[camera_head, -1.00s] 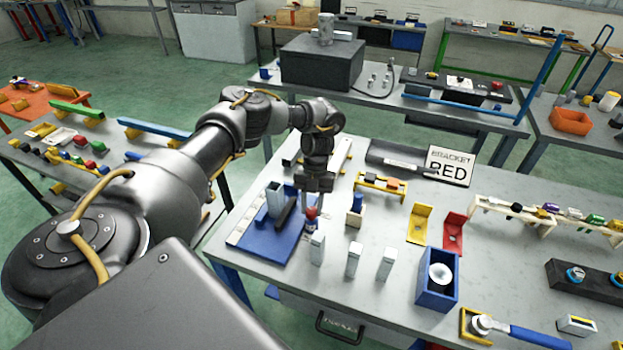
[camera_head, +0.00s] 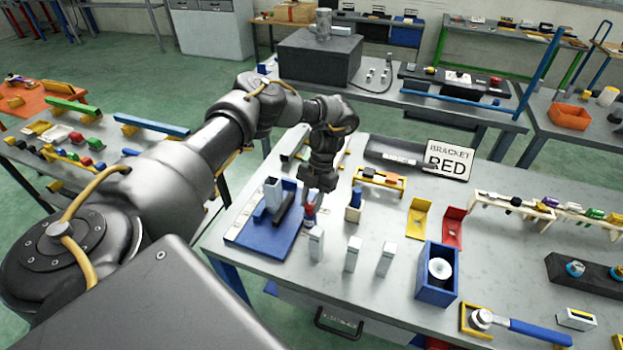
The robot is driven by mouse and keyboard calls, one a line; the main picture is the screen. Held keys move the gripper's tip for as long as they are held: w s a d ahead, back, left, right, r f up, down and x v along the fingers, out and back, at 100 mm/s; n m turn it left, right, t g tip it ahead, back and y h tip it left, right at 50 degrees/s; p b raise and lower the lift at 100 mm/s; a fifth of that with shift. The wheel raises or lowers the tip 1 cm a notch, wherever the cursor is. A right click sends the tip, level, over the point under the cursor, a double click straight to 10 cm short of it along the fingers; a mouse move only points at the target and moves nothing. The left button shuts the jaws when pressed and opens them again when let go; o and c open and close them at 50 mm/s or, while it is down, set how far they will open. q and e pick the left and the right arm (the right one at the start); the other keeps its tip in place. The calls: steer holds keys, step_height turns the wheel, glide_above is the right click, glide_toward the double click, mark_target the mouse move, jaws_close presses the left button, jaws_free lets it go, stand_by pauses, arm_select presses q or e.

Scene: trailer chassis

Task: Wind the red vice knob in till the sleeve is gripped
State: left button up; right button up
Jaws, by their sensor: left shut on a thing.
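The vice is a blue base (camera_head: 258,236) near the left front of the grey workbench. A light grey upright block, perhaps the sleeve (camera_head: 272,192), stands on it beside a dark jaw bar (camera_head: 284,207). I cannot tell whether the jaw touches the block. The red vice knob (camera_head: 309,211) is at the right side of the base. My left gripper (camera_head: 314,203) comes down from above and is shut on the red knob, partly hiding it. My right gripper is out of view.
Several pale upright blocks (camera_head: 352,254) stand just right of the vice. A blue box (camera_head: 437,275), yellow bracket (camera_head: 418,218) and red bracket (camera_head: 453,226) are farther right.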

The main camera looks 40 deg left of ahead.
arm_select(q)
steer(key=shift+s, duration=0.1)
steer(key=o, duration=1)
steer(key=shift+b+v, duration=1.15)
steer(key=shift+v, duration=4.3)
steer(key=shift+f, duration=0.1)
